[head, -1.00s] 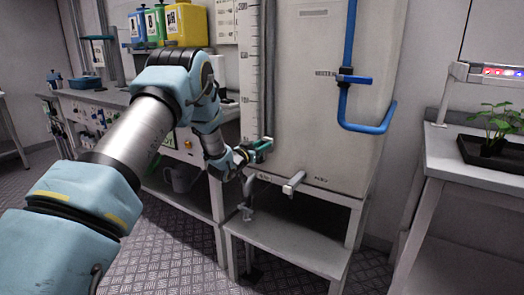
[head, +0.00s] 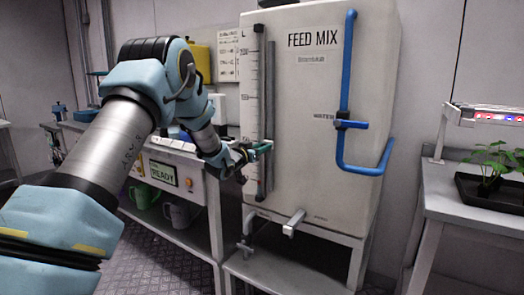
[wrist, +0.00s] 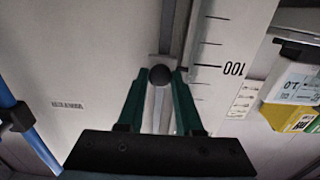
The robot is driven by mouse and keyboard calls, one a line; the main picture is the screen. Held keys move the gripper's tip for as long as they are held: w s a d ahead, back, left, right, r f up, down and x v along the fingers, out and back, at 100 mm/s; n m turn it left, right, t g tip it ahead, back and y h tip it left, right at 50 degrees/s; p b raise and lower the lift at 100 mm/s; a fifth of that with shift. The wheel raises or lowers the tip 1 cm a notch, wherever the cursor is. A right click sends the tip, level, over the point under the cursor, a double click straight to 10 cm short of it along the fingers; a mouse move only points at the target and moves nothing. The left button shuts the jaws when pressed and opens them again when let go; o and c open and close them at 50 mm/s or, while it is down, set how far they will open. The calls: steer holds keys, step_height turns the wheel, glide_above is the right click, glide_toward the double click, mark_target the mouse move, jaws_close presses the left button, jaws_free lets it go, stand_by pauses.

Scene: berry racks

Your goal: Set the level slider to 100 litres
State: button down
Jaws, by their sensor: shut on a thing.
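The level slider is a dark round knob (wrist: 160,75) on a vertical rail, which shows in the head view (head: 270,95) on the tank front. My gripper (head: 262,150) is shut on the knob, its two green fingers (wrist: 159,82) on either side of it in the wrist view. The white scale strip (head: 252,90) runs beside the rail. In the wrist view its printed 100 (wrist: 233,68) appears upside down, and the knob sits about level with it. In the head view the gripper hides the knob, and the scale numbers are too small to read surely.
The large FEED MIX tank (head: 310,90) stands on a stand. A blue pipe with a valve (head: 350,124) runs down its right side. A grey tap (head: 293,223) juts out below. A bench (head: 180,150) with a READY display is at left; a plant tray (head: 480,195) is at right.

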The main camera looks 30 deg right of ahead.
steer(key=c, duration=0.6)
jaws_free()
steer(key=shift+a, duration=0.1)
steer(key=b+v, duration=0.2)
steer(key=v, duration=0.8)
steer(key=shift+s+a, duration=0.2)
steer(key=shift+a, duration=0.1)
